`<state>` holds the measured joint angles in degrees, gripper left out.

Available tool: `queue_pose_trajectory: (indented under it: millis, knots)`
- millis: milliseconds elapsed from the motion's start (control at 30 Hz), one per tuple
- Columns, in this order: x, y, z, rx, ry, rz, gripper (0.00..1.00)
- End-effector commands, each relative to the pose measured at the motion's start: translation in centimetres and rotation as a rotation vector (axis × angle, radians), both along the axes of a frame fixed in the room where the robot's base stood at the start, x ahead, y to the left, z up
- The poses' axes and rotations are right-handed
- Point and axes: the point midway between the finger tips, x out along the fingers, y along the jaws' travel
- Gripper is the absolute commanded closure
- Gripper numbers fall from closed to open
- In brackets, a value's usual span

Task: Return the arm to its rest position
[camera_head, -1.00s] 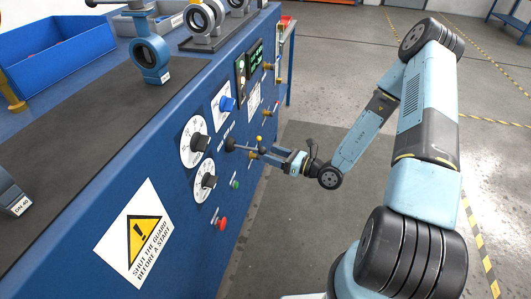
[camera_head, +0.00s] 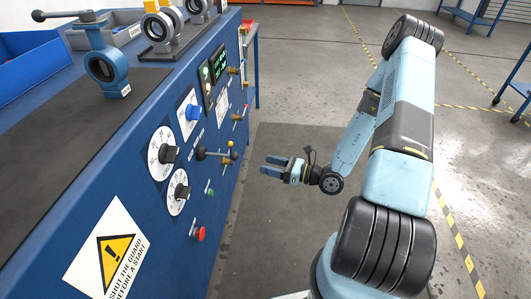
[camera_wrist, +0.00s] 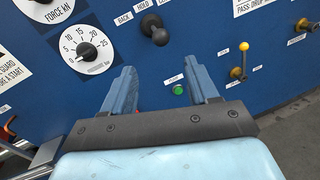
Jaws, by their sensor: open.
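My gripper (camera_head: 275,165) is open and empty in the head view, held in the air to the right of the blue bench's front panel. A gap of floor shows between its fingers and the panel. In the wrist view my gripper (camera_wrist: 160,85) has two blue fingers spread apart, with only the panel beyond them. My arm reaches up from the base, bends at the top right and comes down to the gripper.
The blue panel carries a black-knobbed lever (camera_head: 203,154), dials (camera_head: 168,154), a green button (camera_wrist: 178,90) and a red button (camera_head: 199,234). A yellow-knobbed lever (camera_wrist: 243,47) shows in the wrist view. A butterfly valve (camera_head: 105,68) stands on the bench.

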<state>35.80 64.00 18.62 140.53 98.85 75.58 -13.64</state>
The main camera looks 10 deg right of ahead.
Motion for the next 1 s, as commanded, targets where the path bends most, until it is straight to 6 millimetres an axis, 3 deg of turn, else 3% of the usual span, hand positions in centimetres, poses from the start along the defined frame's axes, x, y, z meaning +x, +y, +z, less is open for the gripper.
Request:
queue_pose_trajectory:
  millis: [267, 567, 1000]
  knots:
    - [0.0, 0.2, 0.6, -0.015, -0.020, 0.026, 0.41]
    - [-1.1, 1.0, 5.7, -0.140, -0.180, 0.244, 0.41]
    - [-4.5, 1.8, 12.8, -0.391, -0.432, 0.600, 0.41]
